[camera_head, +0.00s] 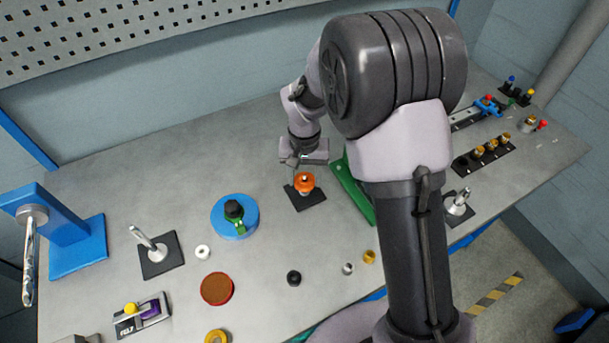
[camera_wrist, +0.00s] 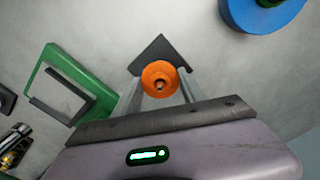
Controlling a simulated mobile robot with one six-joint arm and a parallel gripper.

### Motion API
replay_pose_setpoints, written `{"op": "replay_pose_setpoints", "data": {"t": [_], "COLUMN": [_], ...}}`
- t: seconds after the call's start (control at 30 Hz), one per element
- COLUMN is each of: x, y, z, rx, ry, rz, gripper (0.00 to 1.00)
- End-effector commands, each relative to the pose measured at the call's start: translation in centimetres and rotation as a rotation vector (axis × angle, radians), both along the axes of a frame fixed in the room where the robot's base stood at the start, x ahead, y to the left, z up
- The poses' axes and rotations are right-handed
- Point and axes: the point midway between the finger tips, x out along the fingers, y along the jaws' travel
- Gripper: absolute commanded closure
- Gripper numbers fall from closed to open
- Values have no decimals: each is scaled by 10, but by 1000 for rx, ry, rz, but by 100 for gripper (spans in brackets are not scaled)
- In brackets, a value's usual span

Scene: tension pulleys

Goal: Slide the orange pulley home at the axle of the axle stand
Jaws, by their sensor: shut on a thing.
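The orange pulley (camera_head: 304,182) is at the axle stand, whose dark square base (camera_head: 313,202) lies on the bench. In the wrist view the pulley (camera_wrist: 150,71) sits between the two fingers of my gripper (camera_wrist: 160,84), which is shut on it. The axle's tip (camera_wrist: 160,86) shows in the pulley's central hole, so the pulley is around the axle. A corner of the dark base (camera_wrist: 160,47) shows beyond it. In the head view my gripper (camera_head: 303,172) is right behind the pulley. How far down the axle the pulley sits cannot be told.
A green frame (camera_head: 353,187) stands close to the right of the stand. A blue disc (camera_head: 220,218) with a black knob is to the left. A black ring (camera_head: 294,278) and small metal parts lie in front. Bare bench lies between the blue disc and the stand.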

Motion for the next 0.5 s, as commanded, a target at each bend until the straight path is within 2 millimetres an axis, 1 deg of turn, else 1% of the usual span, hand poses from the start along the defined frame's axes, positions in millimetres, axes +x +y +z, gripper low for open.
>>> {"op": "replay_pose_setpoints", "data": {"t": [0.3,0.5], "x": [0,0], "y": [0,0], "z": [-12,-12], "rx": [0,0], "ry": [0,0], "rz": [0,0], "gripper": [94,94]}}
